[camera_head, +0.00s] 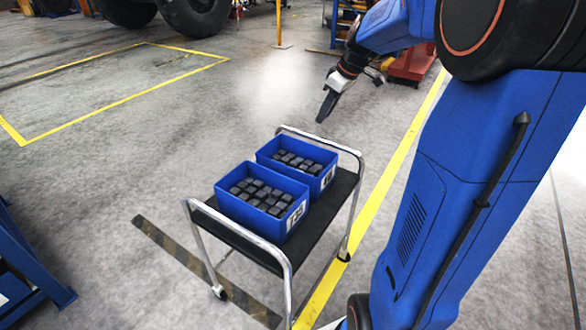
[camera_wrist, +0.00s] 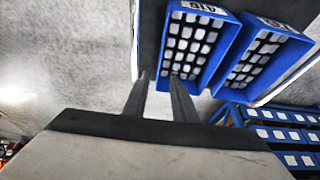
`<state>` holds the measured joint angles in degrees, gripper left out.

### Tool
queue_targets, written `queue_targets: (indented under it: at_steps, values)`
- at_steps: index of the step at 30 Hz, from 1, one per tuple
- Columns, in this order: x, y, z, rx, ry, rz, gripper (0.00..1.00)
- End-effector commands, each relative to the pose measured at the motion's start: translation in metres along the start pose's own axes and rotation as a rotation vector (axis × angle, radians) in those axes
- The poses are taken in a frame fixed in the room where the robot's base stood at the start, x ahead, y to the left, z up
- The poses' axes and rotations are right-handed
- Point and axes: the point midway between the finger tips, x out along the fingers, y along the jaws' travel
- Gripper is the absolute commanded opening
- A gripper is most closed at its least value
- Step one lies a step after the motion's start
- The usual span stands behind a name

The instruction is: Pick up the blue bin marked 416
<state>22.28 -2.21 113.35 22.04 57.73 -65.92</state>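Two blue bins full of dark blocks stand on a cart. In the wrist view the bin marked 416 (camera_wrist: 166,55) is the left one, its white label at the top edge. In the head view the farther bin (camera_head: 328,157) appears to be the same one; its label is small and hard to read. My gripper (camera_head: 324,112) hangs above and beyond the cart's far handle, apart from the bins. In the wrist view my gripper (camera_wrist: 160,80) shows two fingers with a gap between them and nothing held. The fingertips overlap the bin's near edge in the picture.
The nearer bin (camera_head: 231,205), with another label, sits close beside it. The cart (camera_head: 318,222) has a black deck and raised metal handles at both ends. A blue rack (camera_head: 22,262) stands at left.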

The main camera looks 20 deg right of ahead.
Motion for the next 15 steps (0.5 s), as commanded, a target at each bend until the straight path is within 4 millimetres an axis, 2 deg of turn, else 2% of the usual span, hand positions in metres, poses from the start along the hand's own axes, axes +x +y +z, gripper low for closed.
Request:
queue_targets:
  at_steps: [15]
  values:
    - [0.09, -0.002, 0.001, 0.001, -0.002, -0.003, 0.25]
